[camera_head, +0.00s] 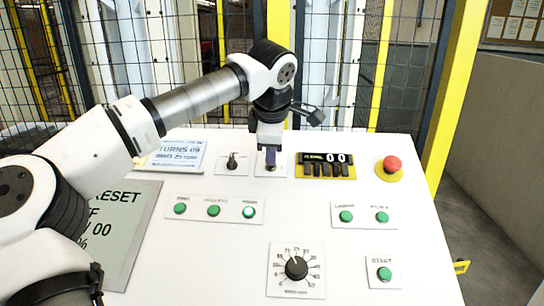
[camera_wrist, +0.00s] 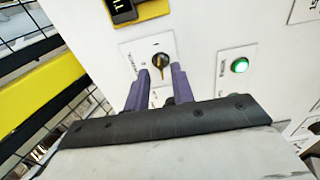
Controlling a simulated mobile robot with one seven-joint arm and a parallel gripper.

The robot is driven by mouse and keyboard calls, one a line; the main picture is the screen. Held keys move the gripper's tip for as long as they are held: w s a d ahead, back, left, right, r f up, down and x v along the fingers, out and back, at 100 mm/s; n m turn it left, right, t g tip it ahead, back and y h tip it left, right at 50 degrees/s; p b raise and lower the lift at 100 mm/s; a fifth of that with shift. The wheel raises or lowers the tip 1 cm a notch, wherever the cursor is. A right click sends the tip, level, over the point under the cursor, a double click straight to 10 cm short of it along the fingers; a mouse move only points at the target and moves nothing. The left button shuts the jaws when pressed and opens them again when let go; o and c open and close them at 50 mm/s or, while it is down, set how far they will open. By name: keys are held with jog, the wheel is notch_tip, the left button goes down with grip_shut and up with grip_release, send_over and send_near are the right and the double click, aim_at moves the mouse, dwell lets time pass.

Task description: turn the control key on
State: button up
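The control key (camera_wrist: 159,61) is a small dark switch with a gold-coloured bar on a white plate (camera_wrist: 135,52). In the head view its plate (camera_head: 282,170) sits on the sloping panel, left of the counter, and my gripper mostly hides the key. My gripper (camera_head: 270,167) points down at the key. In the wrist view, my gripper's purple fingers (camera_wrist: 159,68) are apart, with the key showing between their tips. I cannot tell whether either finger touches it. The gold bar points roughly along the fingers.
A black-handled switch (camera_head: 232,161) stands close left of my gripper. A counter (camera_head: 326,165) with a yellow frame and a red emergency button (camera_head: 392,164) are to the right. Several green buttons and a round dial (camera_head: 296,267) lie lower on the panel. A mesh fence stands behind.

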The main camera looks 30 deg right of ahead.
jog(key=b+v, duration=0.1)
jog(key=v, duration=1.1)
jog(key=shift+f, duration=0.1)
